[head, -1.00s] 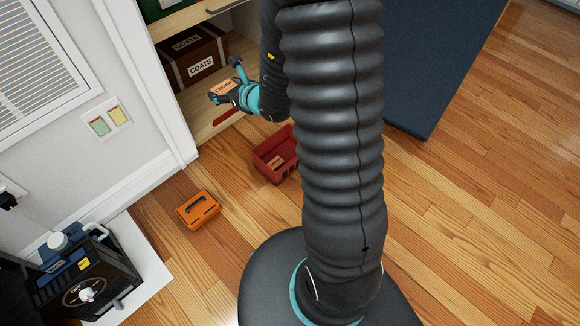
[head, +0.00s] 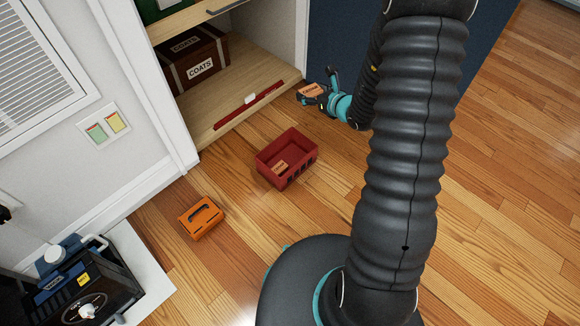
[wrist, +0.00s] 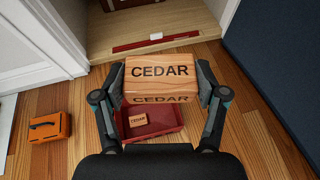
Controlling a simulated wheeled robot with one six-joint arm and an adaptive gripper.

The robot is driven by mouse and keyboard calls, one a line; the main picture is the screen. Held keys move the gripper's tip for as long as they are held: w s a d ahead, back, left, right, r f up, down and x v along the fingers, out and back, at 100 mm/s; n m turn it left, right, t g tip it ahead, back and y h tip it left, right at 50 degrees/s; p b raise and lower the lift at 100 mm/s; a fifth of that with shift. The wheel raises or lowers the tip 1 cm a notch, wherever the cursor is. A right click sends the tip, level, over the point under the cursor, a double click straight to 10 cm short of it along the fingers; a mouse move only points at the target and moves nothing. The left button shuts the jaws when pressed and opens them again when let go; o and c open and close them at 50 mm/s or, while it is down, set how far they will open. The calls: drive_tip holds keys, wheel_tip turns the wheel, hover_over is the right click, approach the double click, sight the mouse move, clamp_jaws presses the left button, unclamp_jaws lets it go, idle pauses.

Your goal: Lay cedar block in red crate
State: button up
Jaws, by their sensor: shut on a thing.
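My gripper (head: 318,92) is shut on a wooden cedar block (wrist: 160,78), with a finger on each side. The word CEDAR shows on its top and front faces in the wrist view. In the head view the held cedar block (head: 311,89) is in the air, to the upper right of the red crate. The red crate (head: 292,179) stands on the wood floor, open at the top. It also shows in the wrist view (wrist: 172,145), partly hidden below the held block.
An orange case (head: 201,219) with a dark handle sits on the floor left of the crate. A cupboard shelf (head: 222,112) holds a brown COATS box (head: 195,62) and a red bar (head: 250,105). A dark machine (head: 80,290) stands at lower left. A dark blue panel (wrist: 285,50) is at right.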

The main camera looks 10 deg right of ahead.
drive_tip(key=d+f+n+g+y+b, duration=0.1)
drive_tip(key=d+f+b, duration=0.15)
drive_tip(key=f, duration=0.85)
drive_tip(key=d+f+n+g+y+b, duration=0.15)
drive_tip(key=d+f, duration=0.25)
drive_tip(key=f, duration=0.7)
drive_tip(key=shift+t, duration=0.45)
drive_tip(key=shift+w+a+f+b, duration=0.1)
drive_tip(key=shift+w+a+f, duration=0.85)
drive_tip(key=shift+a+f, duration=0.75)
drive_tip(key=shift+w+a+f+b, duration=0.15)
drive_tip(key=shift+w+a+f, duration=0.85)
drive_tip(key=shift+a+f, duration=0.7)
drive_tip(key=shift+w+a+f+b, duration=0.1)
drive_tip(key=shift+w+a+f, duration=1.05)
drive_tip(key=shift+f, duration=0.9)
drive_tip(key=shift+s+a, duration=0.2)
drive_tip(key=shift+f+b, duration=0.3)
drive_tip(key=shift+b, duration=0.1)
drive_tip(key=shift+f+b, duration=0.3)
drive_tip(key=shift+b, duration=0.05)
